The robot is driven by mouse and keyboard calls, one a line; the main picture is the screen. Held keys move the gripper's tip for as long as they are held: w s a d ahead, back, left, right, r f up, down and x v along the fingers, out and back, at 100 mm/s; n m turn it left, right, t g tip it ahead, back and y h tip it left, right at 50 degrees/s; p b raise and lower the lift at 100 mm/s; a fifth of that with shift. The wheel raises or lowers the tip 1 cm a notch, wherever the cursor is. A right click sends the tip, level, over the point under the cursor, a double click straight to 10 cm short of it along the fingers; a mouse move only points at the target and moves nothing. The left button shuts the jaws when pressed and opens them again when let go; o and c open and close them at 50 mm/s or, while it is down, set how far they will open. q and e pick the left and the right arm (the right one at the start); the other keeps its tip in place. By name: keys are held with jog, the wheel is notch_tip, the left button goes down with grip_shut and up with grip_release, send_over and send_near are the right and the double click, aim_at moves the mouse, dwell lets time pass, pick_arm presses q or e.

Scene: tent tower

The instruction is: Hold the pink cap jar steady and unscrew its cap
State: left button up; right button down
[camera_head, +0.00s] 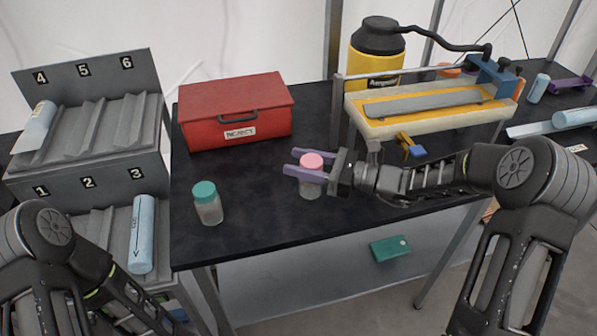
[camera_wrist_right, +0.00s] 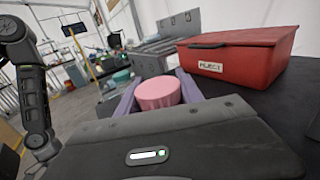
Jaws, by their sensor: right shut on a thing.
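The pink cap jar (camera_head: 310,190) is upright near the front of the black table, with its pink cap (camera_head: 312,160) on top. The pink cap also shows between the fingers in the right wrist view (camera_wrist_right: 158,93); the jar's body is hidden there. I cannot tell whether its base touches the table. My left arm is at the lower left; its gripper is outside the head view.
A teal-capped jar (camera_head: 207,204) stands to the left. Behind are a red box (camera_head: 236,108) labelled REJECT and a cream-framed device (camera_head: 430,120) beside a yellow container (camera_head: 376,58). A grey numbered rack (camera_head: 95,185) holds blue-white tubes at left. Bare table lies between the two jars.

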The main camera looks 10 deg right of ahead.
jog(key=f, duration=0.3)
jog(key=shift+w+a+f+p, duration=0.1)
jog(key=shift+w+a+p, duration=0.1)
jog(key=shift+p, duration=0.2)
jog(key=shift+s+f, duration=0.1)
jog(key=shift+f, duration=0.1)
jog(key=shift+f, duration=0.15)
jog(key=c, duration=0.8)
grip_release()
jog(key=shift+o, duration=0.2)
jog(key=shift+r, duration=0.25)
jog(key=shift+d, duration=0.2)
jog(key=b+v, duration=0.2)
jog(key=v, duration=0.9)
jog(key=shift+s+d, duration=0.25)
jog(key=shift+d, duration=0.05)
